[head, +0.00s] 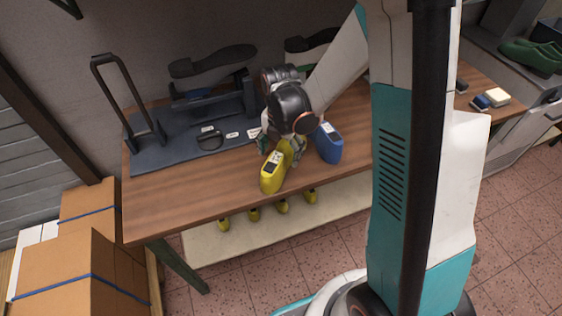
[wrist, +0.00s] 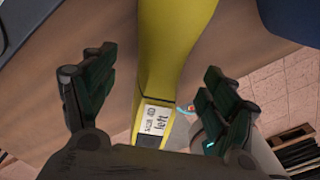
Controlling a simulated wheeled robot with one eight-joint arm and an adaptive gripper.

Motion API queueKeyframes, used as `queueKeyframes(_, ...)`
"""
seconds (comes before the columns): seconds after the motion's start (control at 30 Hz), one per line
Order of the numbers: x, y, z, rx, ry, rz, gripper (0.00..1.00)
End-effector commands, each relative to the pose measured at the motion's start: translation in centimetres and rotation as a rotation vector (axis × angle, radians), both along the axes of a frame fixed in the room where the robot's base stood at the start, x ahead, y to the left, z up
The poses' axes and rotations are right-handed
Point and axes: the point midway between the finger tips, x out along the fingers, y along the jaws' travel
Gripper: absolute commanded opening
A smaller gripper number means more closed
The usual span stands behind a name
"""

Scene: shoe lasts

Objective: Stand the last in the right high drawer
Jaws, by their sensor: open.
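My gripper (head: 282,146) is open around the label end of the last, one finger on each side; the wrist view shows my gripper (wrist: 155,98) with gaps on both sides. A blue last (head: 327,144) stands close to the right, also labelled. I cannot make out any drawer in these views.
The wooden bench (head: 185,197) holds a dark mat (head: 165,150) with a black-handled stand (head: 128,95) and small tags. Several yellow pieces (head: 253,214) show under the bench front. Cardboard boxes (head: 75,270) stand at lower left. Green shoes (head: 530,55) sit at far right.

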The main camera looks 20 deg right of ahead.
Motion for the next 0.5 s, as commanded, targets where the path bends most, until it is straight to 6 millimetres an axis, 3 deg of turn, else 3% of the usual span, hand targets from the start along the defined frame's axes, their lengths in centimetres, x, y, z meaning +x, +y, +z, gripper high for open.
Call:
queueKeyframes(0.1, 0.1, -0.1, -2.2, 0.0, 0.0, 0.0, 0.78)
queueKeyframes(0.2, 0.1, -0.1, -3.2, 0.0, 0.0, 0.0, 0.78)
queueKeyframes(0.43, 0.1, -0.1, -3.4, 0.0, 0.0, 0.0, 0.78)
queueKeyframes(0.47, 0.1, -0.1, -3.3, 0.0, 0.0, 0.0, 0.76)
queueKeyframes(0.5, 0.1, -0.1, -3.3, 0.0, 0.0, 0.0, 0.67)
